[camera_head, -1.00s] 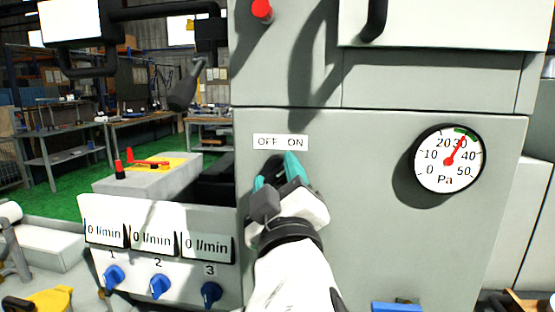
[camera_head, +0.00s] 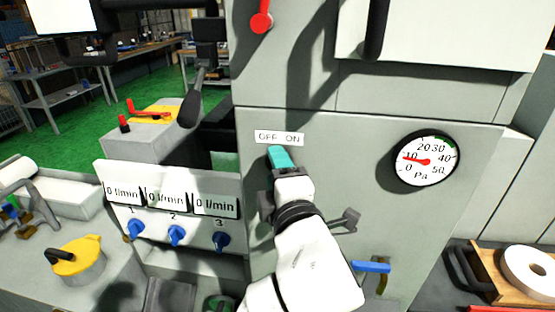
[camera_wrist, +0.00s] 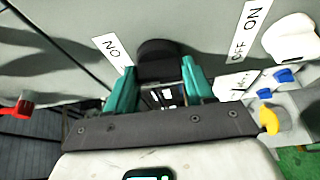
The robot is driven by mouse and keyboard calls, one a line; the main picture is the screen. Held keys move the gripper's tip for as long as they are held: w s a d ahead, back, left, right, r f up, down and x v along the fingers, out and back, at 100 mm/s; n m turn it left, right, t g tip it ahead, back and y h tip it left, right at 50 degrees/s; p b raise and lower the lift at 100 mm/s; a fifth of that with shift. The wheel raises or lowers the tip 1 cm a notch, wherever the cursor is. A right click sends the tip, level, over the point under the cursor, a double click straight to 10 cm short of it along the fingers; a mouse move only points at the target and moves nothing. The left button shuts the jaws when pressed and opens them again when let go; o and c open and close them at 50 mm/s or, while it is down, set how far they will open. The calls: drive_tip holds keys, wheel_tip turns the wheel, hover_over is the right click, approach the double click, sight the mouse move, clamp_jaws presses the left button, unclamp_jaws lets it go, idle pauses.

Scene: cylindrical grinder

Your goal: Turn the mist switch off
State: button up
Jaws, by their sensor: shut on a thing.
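The OFF ON label (camera_head: 279,138) is on the grey machine front in the head view. My gripper (camera_head: 280,157) is just below it, and its teal fingers hide the switch there. In the wrist view a black switch knob (camera_wrist: 158,52) sits between the two teal fingers of my gripper (camera_wrist: 158,80), which are shut on it. Labels show on both sides of the knob: a partly hidden one (camera_wrist: 112,50) at left and an OFF ON one (camera_wrist: 246,30) at right. I read no word "mist", and the knob's setting cannot be told.
A round Pa gauge (camera_head: 427,161) reads about 10. Three blue knobs (camera_head: 176,236) under 0 l/min displays are at left. A red lever (camera_head: 262,22) is above, and a blue-handled lever (camera_head: 371,267) is low right of my arm. A grinding wheel (camera_head: 530,272) lies at far right.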

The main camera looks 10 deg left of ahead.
drive_tip(key=shift+a+f+n, duration=0.1)
drive_tip(key=shift+n, duration=0.3)
drive_tip(key=o, duration=1)
drive_tip(key=b+v, duration=0.2)
drive_tip(key=v, duration=0.8)
drive_tip(key=shift+s, duration=0.4)
drive_tip(key=shift+r, duration=0.2)
